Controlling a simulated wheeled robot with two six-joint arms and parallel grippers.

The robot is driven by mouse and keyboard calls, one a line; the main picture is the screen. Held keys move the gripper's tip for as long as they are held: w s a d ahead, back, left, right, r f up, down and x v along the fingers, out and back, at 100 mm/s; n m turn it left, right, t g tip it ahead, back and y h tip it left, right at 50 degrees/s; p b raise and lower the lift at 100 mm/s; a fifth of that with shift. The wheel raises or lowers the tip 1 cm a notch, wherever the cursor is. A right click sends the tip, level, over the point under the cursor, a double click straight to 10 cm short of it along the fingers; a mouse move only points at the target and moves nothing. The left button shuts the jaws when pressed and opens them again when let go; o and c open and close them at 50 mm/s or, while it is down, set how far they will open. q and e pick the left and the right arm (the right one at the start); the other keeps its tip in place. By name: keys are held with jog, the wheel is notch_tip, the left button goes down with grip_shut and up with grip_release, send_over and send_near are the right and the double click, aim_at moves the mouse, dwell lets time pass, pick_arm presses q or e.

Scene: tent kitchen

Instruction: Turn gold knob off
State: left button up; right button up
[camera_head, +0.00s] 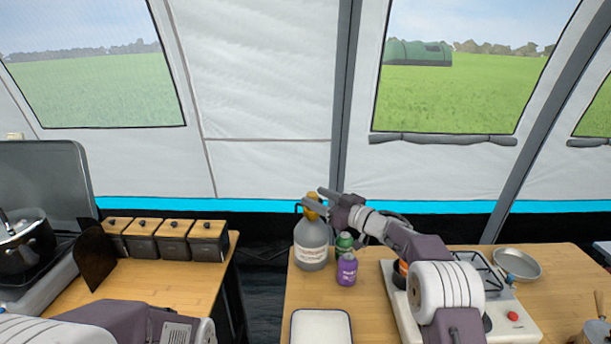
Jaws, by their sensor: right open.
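The gold knob (312,212) is on top of a grey gas bottle (312,250), which stands upright at the back left of the right-hand table. My right gripper (311,199) reaches in from the right, with its fingers pointing left at the knob. It is open, one finger above and one lower, and the knob shows partly between and below them. I cannot tell whether the fingers touch the knob. Part of the knob is hidden by the fingers. My left arm shows at the bottom left, but its gripper is out of view.
Purple (346,270) and green (344,243) canisters stand right of the bottle, below my right arm. A white stove (516,322), a metal pan (517,263) and a white tray (321,328) share the table. Several black boxes (174,247) stand on the left table.

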aim_at(308, 193)
jog(key=x, duration=0.4)
jog(key=shift+s, duration=0.15)
jog(key=shift+w+a, duration=0.5)
grip_shut()
